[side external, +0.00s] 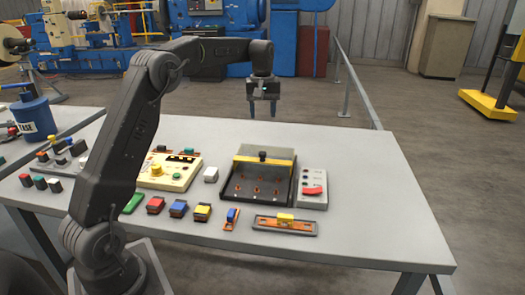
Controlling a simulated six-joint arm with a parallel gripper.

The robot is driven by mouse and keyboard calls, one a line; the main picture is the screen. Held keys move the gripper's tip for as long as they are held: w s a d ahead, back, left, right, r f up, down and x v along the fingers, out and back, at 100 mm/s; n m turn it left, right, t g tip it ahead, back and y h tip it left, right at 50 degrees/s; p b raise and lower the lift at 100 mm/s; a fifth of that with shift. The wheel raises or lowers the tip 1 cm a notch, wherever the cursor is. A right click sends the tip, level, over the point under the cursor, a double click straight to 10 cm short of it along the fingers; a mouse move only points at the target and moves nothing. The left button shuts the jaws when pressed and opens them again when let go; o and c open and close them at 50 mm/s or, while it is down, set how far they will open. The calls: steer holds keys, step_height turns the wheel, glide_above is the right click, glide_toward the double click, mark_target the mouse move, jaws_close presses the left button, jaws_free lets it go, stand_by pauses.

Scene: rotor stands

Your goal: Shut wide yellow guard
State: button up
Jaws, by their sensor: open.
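The wide yellow guard (277,160) is a yellow bar with a pale panel, at the back of a dark frame (236,200) right of the table's middle. A black knob (262,156) sits at its middle. Several orange parts show uncovered-looking in the frame in front of the bar; the guard seems raised at the back, though its exact angle is hard to tell. My gripper (263,112) points down with its two fingers apart and empty. It appears above and behind the guard in the picture, not touching it.
A grey box with a red switch (313,189) stands close right of the frame. A cream panel (165,178) and small white block (211,174) are to the left. Several coloured blocks and a grey tray (285,226) lie in front. The table's right side (375,190) is clear.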

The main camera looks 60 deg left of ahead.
mark_target(263, 153)
step_height(263, 153, down, 14)
steer(key=shift+w+a+f, duration=0.1)
steer(key=shift+a, duration=0.05)
stand_by(0.4)
steer(key=shift+c, duration=0.5)
jaws_close()
